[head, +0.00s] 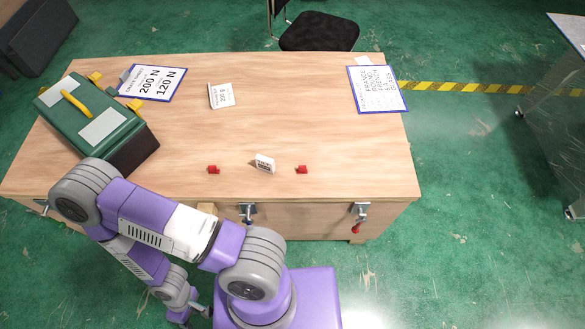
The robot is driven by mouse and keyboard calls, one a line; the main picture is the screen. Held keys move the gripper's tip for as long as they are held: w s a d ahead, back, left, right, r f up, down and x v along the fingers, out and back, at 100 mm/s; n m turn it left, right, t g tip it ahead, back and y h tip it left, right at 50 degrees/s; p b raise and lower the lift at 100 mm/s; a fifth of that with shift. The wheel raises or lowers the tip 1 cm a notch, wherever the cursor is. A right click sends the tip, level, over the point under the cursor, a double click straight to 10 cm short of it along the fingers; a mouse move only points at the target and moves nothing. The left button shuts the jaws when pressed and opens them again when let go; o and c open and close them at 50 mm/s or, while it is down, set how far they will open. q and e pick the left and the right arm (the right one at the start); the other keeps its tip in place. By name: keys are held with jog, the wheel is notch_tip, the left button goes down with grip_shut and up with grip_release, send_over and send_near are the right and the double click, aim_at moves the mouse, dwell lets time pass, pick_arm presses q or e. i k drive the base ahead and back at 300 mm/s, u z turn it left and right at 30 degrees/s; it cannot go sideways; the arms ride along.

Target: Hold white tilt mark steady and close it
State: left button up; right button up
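A small white piece with dark printing (264,164), which looks like the white tilt mark, stands near the front edge of the wooden crate top. It leans a little, and whether it is open or shut is too small to tell. A small red piece (213,169) lies to its left and another red piece (302,169) to its right, both apart from it. My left arm is folded at the crate's front left. Its gripper end (188,315) is low near the bottom edge, far from the white piece, and its fingers cannot be made out. My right gripper is not in view.
A green toolbox (92,118) stands on the crate (330,130) at left. Printed boards lie at back left (152,82) and back right (377,89), with a white card (221,95) between. Metal latches (360,211) hang on the crate's front. The right of the top is clear.

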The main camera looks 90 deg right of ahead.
aim_at(264, 163)
jog(key=k, duration=0.95)
jog(key=z, duration=1.95)
